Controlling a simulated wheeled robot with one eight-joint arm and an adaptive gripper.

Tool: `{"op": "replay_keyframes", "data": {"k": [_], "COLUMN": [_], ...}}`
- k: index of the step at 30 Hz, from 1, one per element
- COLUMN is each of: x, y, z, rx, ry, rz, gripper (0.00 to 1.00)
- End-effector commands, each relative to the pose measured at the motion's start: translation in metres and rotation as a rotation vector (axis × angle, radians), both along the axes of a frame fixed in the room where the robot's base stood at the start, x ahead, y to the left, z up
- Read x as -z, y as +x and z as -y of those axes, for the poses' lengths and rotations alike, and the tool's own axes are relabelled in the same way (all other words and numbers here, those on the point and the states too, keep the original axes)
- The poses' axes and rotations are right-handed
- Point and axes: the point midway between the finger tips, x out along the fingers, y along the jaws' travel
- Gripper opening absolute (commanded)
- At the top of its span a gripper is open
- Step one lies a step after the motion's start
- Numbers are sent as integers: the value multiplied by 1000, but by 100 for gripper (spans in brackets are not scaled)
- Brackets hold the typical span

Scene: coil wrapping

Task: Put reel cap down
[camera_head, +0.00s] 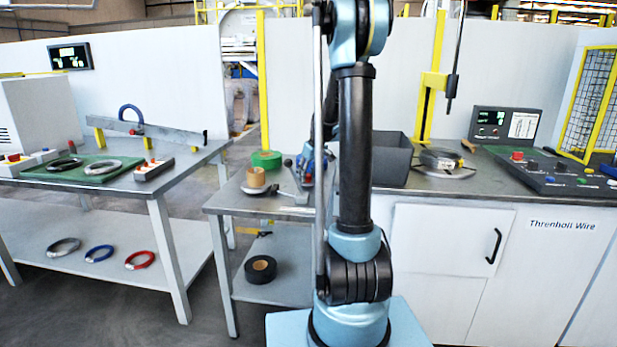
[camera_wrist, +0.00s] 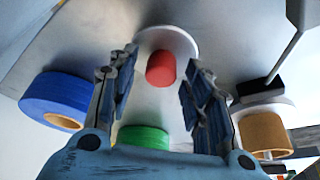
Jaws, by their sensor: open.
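The reel cap, which I take to be the white disc (camera_wrist: 182,41) with a red knob (camera_wrist: 160,68), lies on the grey metal bench top in the wrist view. My gripper (camera_wrist: 159,76) is open, one finger on each side of the red knob. A gap shows between the knob and both fingers, and nothing is held. How high the fingers are above the disc is not clear. In the head view my arm hides the cap and most of the gripper.
A blue roll (camera_wrist: 58,98), a green roll (camera_wrist: 143,136) and a tan roll (camera_wrist: 265,133) on a white-flanged holder stand around the cap. A black block on a metal bar (camera_wrist: 262,88) is at right. A dark bin (camera_head: 391,160) and a wire coil (camera_head: 441,160) are farther right on the bench.

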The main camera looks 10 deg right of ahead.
Motion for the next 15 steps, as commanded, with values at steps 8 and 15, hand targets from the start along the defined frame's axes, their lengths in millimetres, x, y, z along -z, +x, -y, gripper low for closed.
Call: {"op": "replay_keyframes", "data": {"k": [8,15], "x": [-29,-69], "y": [-11,-24], "z": [6,14], "rx": [2,2], "ry": [1,0], "rz": [0,0], "gripper": [46,46]}}
